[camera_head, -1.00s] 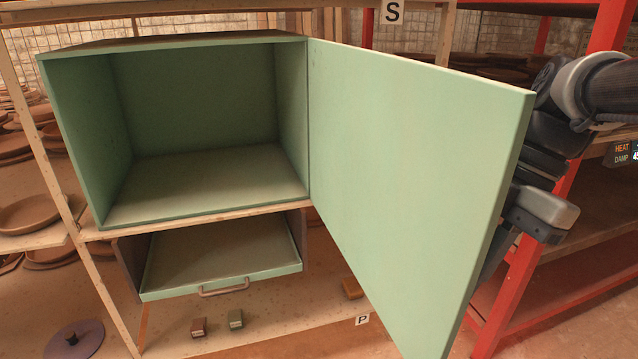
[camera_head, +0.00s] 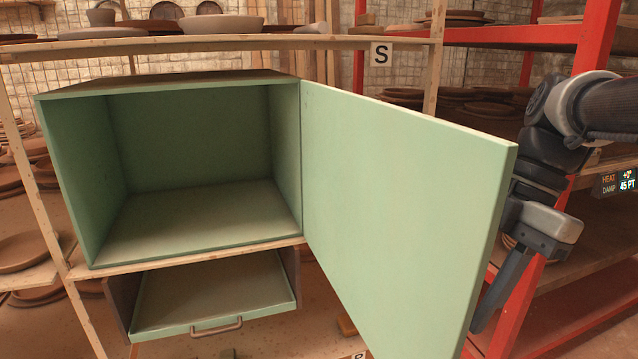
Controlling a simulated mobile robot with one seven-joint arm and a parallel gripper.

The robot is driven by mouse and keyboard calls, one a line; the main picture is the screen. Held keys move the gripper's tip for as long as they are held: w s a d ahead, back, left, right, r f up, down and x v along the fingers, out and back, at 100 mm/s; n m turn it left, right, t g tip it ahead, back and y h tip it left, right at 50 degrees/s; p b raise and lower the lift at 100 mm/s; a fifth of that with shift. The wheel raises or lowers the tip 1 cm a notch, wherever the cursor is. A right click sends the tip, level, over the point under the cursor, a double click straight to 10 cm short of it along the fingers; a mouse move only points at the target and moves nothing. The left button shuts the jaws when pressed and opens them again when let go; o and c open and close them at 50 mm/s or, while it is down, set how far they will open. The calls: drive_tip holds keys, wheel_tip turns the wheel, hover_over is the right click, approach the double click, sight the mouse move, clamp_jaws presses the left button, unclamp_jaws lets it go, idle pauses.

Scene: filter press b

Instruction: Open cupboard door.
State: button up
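The green cupboard (camera_head: 88,180) stands on a wooden shelf frame at left, empty inside. Its door (camera_head: 400,190) is swung wide open, hinged on the cupboard's right side and reaching toward me at the right. My gripper (camera_head: 492,300) is at the right, beyond the door's free edge. One dark finger points down beside that edge and is partly covered by the door. Whether the finger touches the door cannot be told. The second finger is not clearly visible, so its opening cannot be judged.
A green drawer (camera_head: 215,295) with a handle is under the cupboard, pulled partly out. A red rack (camera_head: 590,90) stands close behind my arm at right. A wooden shelf (camera_head: 220,43) with pottery runs above the cupboard.

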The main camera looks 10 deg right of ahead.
drive_tip(key=s+p+v, duration=0.1)
drive_tip(key=p+v, duration=0.3)
drive_tip(key=v, duration=1)
drive_tip(key=shift+w, duration=0.45)
drive_tip(key=shift+a, duration=0.1)
